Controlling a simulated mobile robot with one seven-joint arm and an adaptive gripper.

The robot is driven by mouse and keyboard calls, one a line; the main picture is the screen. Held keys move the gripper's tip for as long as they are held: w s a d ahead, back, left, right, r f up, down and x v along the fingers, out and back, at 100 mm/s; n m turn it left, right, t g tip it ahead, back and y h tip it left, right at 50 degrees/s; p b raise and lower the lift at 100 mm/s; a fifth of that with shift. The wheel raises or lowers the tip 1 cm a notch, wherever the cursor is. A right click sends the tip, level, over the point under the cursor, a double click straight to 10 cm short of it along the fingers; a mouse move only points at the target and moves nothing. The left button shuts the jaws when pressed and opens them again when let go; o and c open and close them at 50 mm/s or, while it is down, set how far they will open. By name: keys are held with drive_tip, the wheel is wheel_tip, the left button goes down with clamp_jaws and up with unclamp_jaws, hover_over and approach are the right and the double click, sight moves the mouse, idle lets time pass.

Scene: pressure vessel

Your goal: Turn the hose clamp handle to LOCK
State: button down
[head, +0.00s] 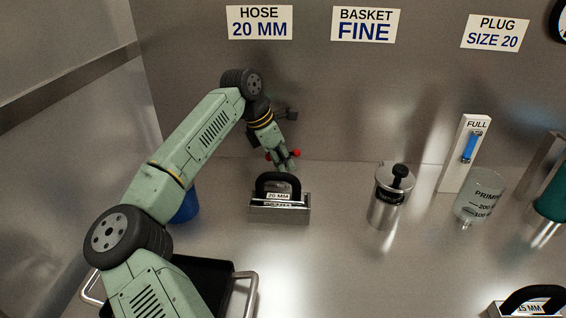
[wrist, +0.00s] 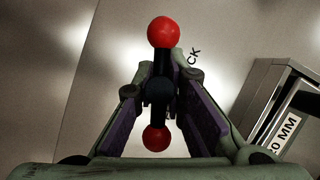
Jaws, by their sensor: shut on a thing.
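The hose clamp handle is a dark bar with a red ball at each end. In the wrist view the handle (wrist: 160,88) stands between the two finger pads of my gripper (wrist: 160,105), which is shut on it. One red ball shows above the fingertips and one below, nearer the palm. In the head view the red balls (head: 295,153) show at either side of my gripper (head: 283,163), behind the 20 MM block. Part of a label ending in "CK" (wrist: 194,56) shows beside the right finger; the rest is hidden.
A metal block marked 20 MM with a black handle (head: 280,208) stands just in front of my gripper; its edge shows at right in the wrist view. A lidded metal canister (head: 387,208), a gauge marked FULL (head: 464,155) and a clear beaker (head: 479,196) stand to the right.

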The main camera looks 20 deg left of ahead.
drive_tip(key=n+b, duration=0.2)
drive_tip(key=b, duration=0.1)
drive_tip(key=n+y+b, duration=0.1)
drive_tip(key=shift+f+t, duration=0.25)
drive_tip(key=shift+t, duration=0.15)
drive_tip(key=n+y+b, duration=0.1)
drive_tip(key=n+b, duration=0.2)
drive_tip(key=n+t+y+b, duration=0.1)
drive_tip(key=n+b, duration=0.1)
drive_tip(key=shift+n+b, duration=0.4)
drive_tip(key=n+y+b, duration=0.2)
drive_tip(key=n+b, duration=0.1)
drive_tip(key=n, duration=0.1)
drive_tip(key=shift+r+n+b, duration=0.1)
drive_tip(key=shift+n+b, duration=0.2)
drive_tip(key=n+y+b, duration=0.1)
drive_tip(key=n, duration=0.2)
drive_tip(key=shift+g+b, duration=0.3)
drive_tip(key=shift+a+r+n+g+b, duration=0.15)
drive_tip(key=shift+n+g+b, duration=0.15)
drive_tip(key=shift+n, duration=0.4)
drive_tip(key=shift+y, duration=0.3)
drive_tip(key=shift+r, duration=0.1)
